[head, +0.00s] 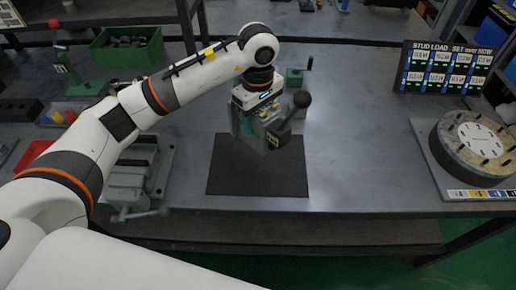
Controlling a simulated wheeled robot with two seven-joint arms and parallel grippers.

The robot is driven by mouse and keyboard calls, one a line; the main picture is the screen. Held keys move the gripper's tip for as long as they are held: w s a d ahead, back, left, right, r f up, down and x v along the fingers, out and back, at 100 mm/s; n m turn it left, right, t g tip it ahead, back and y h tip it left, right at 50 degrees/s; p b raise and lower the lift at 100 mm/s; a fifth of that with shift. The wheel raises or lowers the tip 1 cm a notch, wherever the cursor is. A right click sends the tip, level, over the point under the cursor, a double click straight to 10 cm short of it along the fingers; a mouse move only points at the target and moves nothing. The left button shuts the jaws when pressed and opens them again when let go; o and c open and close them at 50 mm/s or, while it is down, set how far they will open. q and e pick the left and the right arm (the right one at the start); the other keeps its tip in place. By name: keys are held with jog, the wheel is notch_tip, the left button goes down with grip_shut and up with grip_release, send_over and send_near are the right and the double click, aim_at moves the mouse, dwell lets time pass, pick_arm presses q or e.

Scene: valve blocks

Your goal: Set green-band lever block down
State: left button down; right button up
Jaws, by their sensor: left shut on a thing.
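My left gripper (256,112) points down over the black mat (258,178) in the middle of the bench. It is shut on the green-band lever block (272,138), a grey-green block with a dark lever ending in a black ball knob at its upper right. The gripper and the arm hide part of the block. The block is over the back part of the mat; I cannot tell whether its base touches the mat. The front of the mat is bare. My right gripper is not in view.
A grey vise (128,188) stands left of the mat. A green bin (127,47) of dark parts is at the back left. A round stud flange (472,144) sits at the right, below a stud load display (445,68). The bench between mat and flange is clear.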

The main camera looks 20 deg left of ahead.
aim_at(258, 143)
pick_arm(q)
notch_tip(258, 143, down, 4)
jog(key=shift+r+p, duration=0.1)
jog(key=shift+p, duration=0.4)
jog(key=shift+f+p, duration=0.5)
jog(key=shift+f, duration=2.1)
jog(key=c, duration=0.9)
grip_release()
jog(key=shift+f, duration=0.25)
jog(key=o, duration=0.4)
jog(key=shift+s, duration=0.1)
jog(key=shift+r, duration=0.1)
